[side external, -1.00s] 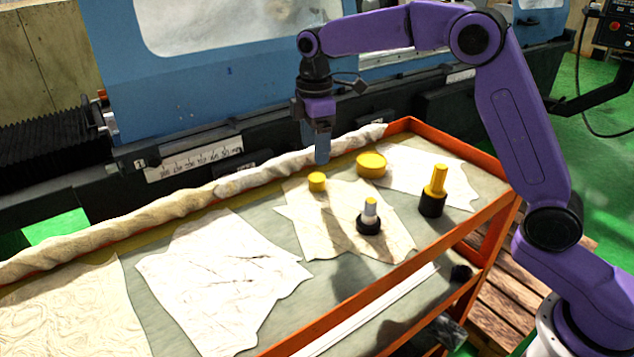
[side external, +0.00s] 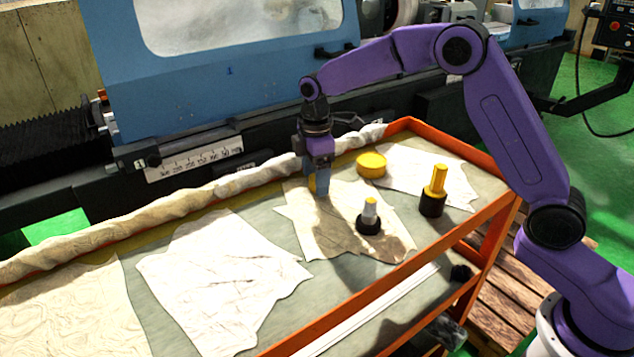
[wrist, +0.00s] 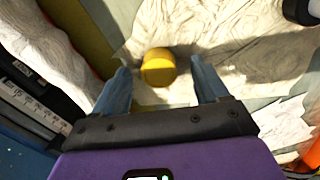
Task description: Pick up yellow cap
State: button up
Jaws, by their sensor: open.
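A small yellow cap (wrist: 158,68) stands on a wrinkled cloth in the wrist view, between and slightly beyond the tips of my gripper (wrist: 160,80). The two blue fingers are apart, one on each side of the cap, with nothing held. In the side external view my gripper (side external: 319,188) points down over the cloth, and the small cap (side external: 312,183) is mostly hidden behind the fingers. A larger, flatter yellow cap (side external: 371,165) sits to the right of my gripper.
A black part with a yellow stem (side external: 433,195) and a smaller black part with a metal stem (side external: 369,217) stand to the right. A rolled cloth (side external: 190,200) runs along the back. The orange cart rim (side external: 455,240) borders the surface.

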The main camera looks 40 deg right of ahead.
jog(key=c, duration=1.1)
jog(key=shift+r, duration=0.15)
jog(key=shift+r, duration=0.25)
notch_tip(320, 180, up, 2)
jog(key=shift+r, duration=0.1)
jog(key=shift+s+d+r, duration=0.1)
jog(key=shift+s+r, duration=1.4)
jog(key=shift+s, duration=1.2)
jog(key=shift+s+d+r, duration=0.15)
jog(key=shift+s+r, duration=1.35)
jog(key=shift+s, duration=1.15)
jog(key=shift+s+d+r, duration=0.1)
jog(key=shift+s+r, duration=1.4)
jog(key=shift+s, duration=1.2)
